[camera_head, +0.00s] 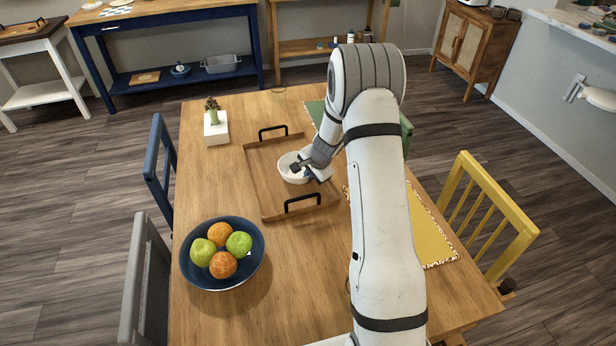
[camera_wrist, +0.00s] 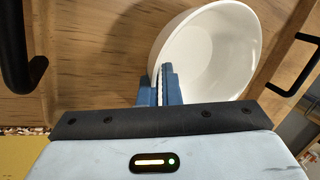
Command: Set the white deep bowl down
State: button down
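The white deep bowl (camera_head: 288,168) is inside or just above the wooden tray (camera_head: 262,207); I cannot tell whether its base touches the tray floor. In the wrist view the bowl (camera_wrist: 215,50) is large, empty and a little tilted in the picture. My gripper (camera_head: 297,167) is at the bowl's right side in the head view. In the wrist view my gripper (camera_wrist: 160,80) has its blue fingers close together, one on each side of the bowl's near rim, pinching it. The bowl's right side is partly hidden by my gripper in the head view.
The tray has two black handles (camera_head: 303,203). A dark blue bowl of fruit (camera_head: 188,270) stands at the near left of the table (camera_head: 200,195). A white planter (camera_head: 216,130) stands at the back left. Yellow and green placemats lie right of the tray, partly behind my arm.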

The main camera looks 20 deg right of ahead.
jog(key=c, duration=2.1)
grip_release()
jog(key=shift+f, duration=0.2)
jog(key=o, duration=0.5)
jog(key=shift+r, duration=0.1)
